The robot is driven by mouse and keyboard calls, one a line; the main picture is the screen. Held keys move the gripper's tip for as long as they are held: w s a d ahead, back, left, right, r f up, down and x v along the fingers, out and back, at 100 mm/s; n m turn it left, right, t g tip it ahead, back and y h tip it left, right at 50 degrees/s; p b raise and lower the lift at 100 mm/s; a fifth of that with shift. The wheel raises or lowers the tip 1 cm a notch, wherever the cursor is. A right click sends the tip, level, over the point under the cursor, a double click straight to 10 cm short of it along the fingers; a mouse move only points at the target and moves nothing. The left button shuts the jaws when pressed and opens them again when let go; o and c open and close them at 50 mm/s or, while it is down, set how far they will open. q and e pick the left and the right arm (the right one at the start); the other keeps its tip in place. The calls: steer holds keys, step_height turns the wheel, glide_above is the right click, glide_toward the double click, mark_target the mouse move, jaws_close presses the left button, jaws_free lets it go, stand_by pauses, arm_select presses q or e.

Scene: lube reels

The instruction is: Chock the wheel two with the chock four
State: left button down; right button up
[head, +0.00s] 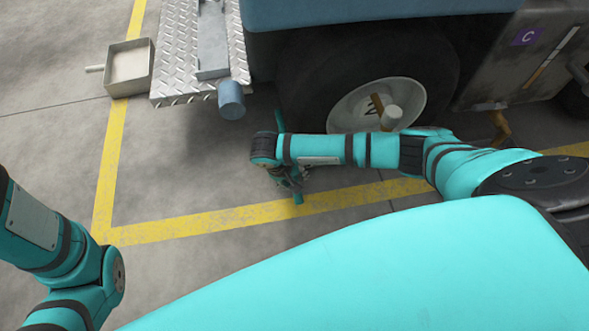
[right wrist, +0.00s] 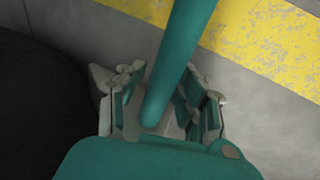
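A large black-tyred wheel (head: 376,105) with a cream hub stands under the vehicle in the head view. Dark marks show on the hub, but I cannot read a number. My right gripper (head: 289,182) is low at the left side of this tyre. In the right wrist view, its fingers (right wrist: 158,108) stand close on either side of a slim teal bar (right wrist: 178,55) and seem shut on it. I cannot tell whether the bar belongs to chock four; no chock body is clear. The dark tyre (right wrist: 40,110) fills the left of that view. My left gripper is out of frame.
A diamond-plate step (head: 185,60) and a blue-grey cylinder (head: 231,100) are left of the wheel. An open tray (head: 129,67) stands farther left. A yellow line (head: 200,222) crosses the floor. Grey floor is clear at the left.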

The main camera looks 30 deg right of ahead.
steer(key=shift+s, duration=0.1)
steer(key=v, duration=0.5)
steer(key=a, duration=0.8)
steer(key=s+a, duration=0.1)
steer(key=a, duration=0.3)
